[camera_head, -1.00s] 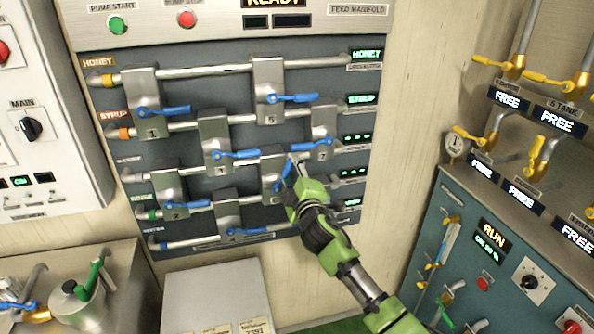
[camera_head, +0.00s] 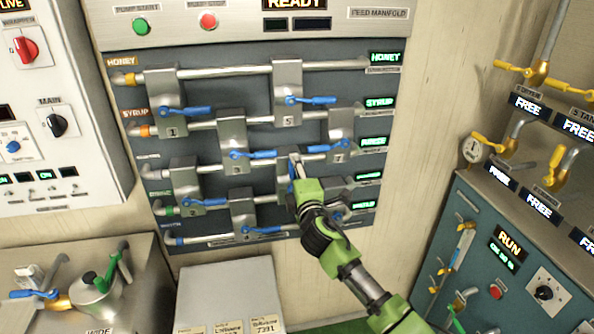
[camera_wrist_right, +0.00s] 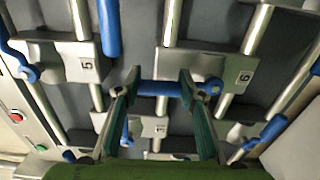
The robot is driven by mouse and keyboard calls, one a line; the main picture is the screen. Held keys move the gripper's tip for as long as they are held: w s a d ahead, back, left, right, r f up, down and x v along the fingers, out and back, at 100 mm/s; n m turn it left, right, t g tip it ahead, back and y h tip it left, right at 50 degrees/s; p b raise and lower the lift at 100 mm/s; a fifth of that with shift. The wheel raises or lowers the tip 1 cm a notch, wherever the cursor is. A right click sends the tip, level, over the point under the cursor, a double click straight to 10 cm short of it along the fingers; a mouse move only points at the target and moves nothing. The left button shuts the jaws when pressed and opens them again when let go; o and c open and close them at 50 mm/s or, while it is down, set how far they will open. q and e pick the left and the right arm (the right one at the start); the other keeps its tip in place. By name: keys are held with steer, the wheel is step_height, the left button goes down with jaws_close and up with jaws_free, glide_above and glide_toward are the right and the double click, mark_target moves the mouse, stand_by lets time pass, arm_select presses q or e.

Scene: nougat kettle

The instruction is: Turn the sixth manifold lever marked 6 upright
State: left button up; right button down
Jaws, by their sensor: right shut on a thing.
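The sixth lever's grey block, marked 6 (camera_wrist_right: 245,76), is on the right in the right wrist view. Its blue lever (camera_wrist_right: 160,88) runs from the pivot across between my right gripper's (camera_wrist_right: 159,90) two fingers, which are shut on it. The lever lies roughly crosswise to the pipes there. In the head view, my right gripper (camera_head: 297,168) is at this lever in the lower middle of the manifold panel (camera_head: 345,100). My gripper hides most of the lever, so its exact angle is hard to tell. My left gripper is not in view.
Other blue levers sit close by, including the one on block 5 (camera_head: 288,90) above and one just right (camera_head: 325,148). A grey box (camera_head: 225,290) stands below the panel. A teal cabinet (camera_head: 470,215) with yellow-handled valves is on the right.

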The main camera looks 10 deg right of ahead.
steer(key=c, duration=1.4)
jaws_free()
steer(key=shift+c, duration=0.2)
steer(key=shift+o, duration=0.6)
steer(key=s, duration=1.2)
steer(key=shift+d, duration=0.15)
